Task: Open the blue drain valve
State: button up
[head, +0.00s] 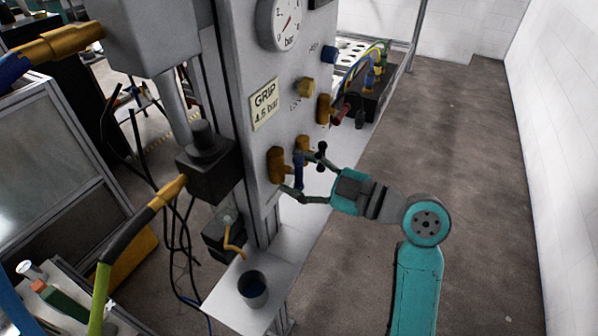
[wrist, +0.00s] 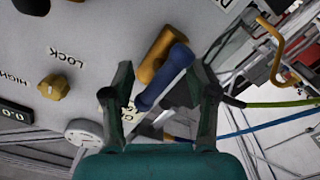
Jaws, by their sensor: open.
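The blue drain valve handle (head: 298,171) is on the grey panel's lower part, beside a brass valve body. In the wrist view the blue handle (wrist: 166,78) is a bar slanting from upper right to lower left, with the brass body (wrist: 156,54) behind it. My gripper (head: 293,172) is open at the handle. In the wrist view my gripper (wrist: 162,68) has one finger on each side of the handle, with visible gaps to both. The exact depth of the fingertips along the handle is hard to tell.
Above are a brass fitting (head: 325,109), a LOCK knob (head: 305,86) and a pressure gauge (head: 280,22). A GRIP 4.5 bar label (head: 264,103) is on the panel. A dark cup (head: 252,288) stands on the white shelf below. The floor at right is clear.

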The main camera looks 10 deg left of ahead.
jog(key=v, duration=1.2)
jog(key=s+d+f+m+t+h, duration=0.2)
jog(key=s+f+m+t+h, duration=0.15)
jog(key=f+m, duration=0.35)
jog(key=s+d+f+m+t+h, duration=0.2)
jog(key=f+m+h, duration=0.25)
jog(key=f, duration=0.45)
jog(key=s+d+f+m+t+h, duration=0.2)
jog(key=s+f+m+h, duration=0.1)
jog(key=f+m, duration=0.4)
jog(key=s+d+f+m+h, duration=0.1)
jog(key=s+d+f+h, duration=0.2)
jog(key=s, duration=0.4)
jog(key=s+d+f+m+h, duration=0.2)
jog(key=s, duration=0.5)
jog(key=s+d+r+t+h, duration=0.1)
jog(key=s+r, duration=0.4)
jog(key=s, duration=0.8)
jog(key=shift+d, duration=0.2)
